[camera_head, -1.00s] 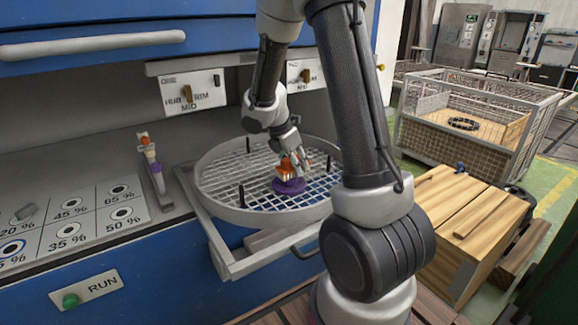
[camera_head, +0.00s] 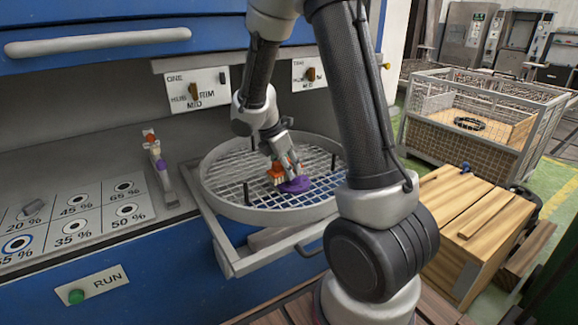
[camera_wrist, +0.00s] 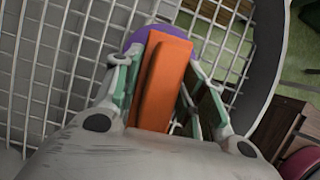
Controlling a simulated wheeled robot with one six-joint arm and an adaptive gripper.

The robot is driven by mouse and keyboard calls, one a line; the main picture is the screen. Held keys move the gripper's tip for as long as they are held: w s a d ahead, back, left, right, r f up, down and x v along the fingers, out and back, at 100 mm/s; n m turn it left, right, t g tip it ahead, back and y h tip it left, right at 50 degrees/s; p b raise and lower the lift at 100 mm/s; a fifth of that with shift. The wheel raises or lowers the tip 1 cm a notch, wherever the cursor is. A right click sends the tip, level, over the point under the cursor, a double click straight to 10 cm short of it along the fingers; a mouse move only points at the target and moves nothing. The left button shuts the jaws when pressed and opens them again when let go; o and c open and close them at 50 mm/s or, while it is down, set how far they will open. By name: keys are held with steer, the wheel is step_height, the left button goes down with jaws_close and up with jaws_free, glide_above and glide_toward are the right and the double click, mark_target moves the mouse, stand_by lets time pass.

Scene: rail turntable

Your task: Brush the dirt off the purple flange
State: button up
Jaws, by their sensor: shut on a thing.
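The purple flange (camera_head: 297,185) lies on the round mesh turntable (camera_head: 225,208), right of its middle. My gripper (camera_head: 281,165) is shut on an orange brush (camera_head: 275,174) with pale bristles, held low at the left side of the flange. In the wrist view the orange brush (camera_wrist: 163,82) sits between my gripper's fingers (camera_wrist: 160,85) and covers much of the purple flange (camera_wrist: 138,38) behind it. Whether the bristles touch the flange is hard to tell. Dirt on the flange cannot be made out.
An orange and purple item (camera_head: 155,150) stands on the ledge at left, near the percentage panel (camera_head: 70,215). A wire crate (camera_head: 480,115) and wooden box (camera_head: 470,220) stand at right.

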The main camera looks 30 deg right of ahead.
steer(key=shift+r, duration=3.95)
